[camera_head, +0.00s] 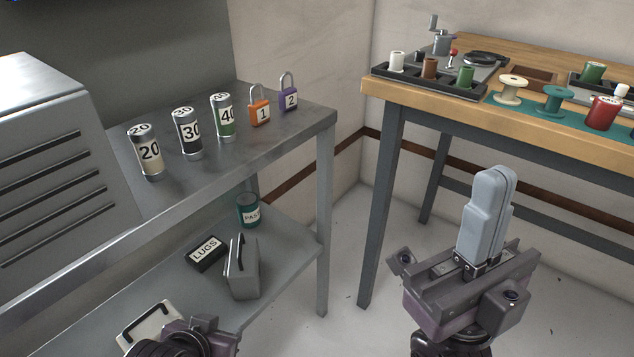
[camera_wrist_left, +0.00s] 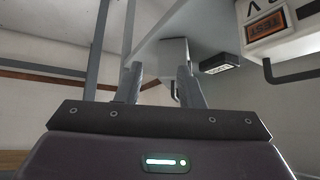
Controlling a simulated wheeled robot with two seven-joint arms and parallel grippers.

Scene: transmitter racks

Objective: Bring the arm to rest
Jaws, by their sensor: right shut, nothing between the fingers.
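My right gripper (camera_head: 490,180) stands upright in the head view, in front of the wooden bench, its two grey fingers shut together with nothing between them. My left gripper shows only in part at the bottom edge of the head view, low by the grey rack's lower shelf. In the left wrist view my left gripper (camera_wrist_left: 158,75) has its two fingers spread apart, with no object held between them. Beyond the fingertips there is a grey box (camera_wrist_left: 174,52), apart from them as far as I can tell.
The grey rack's top (camera_head: 290,125) bears several labelled cylinders (camera_head: 187,133), an orange padlock (camera_head: 259,112) and a purple padlock (camera_head: 288,97). Its lower shelf (camera_head: 290,250) holds a LUGS box (camera_head: 205,252) and a handled grey case (camera_head: 242,270). A wooden bench (camera_head: 385,90) stands right.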

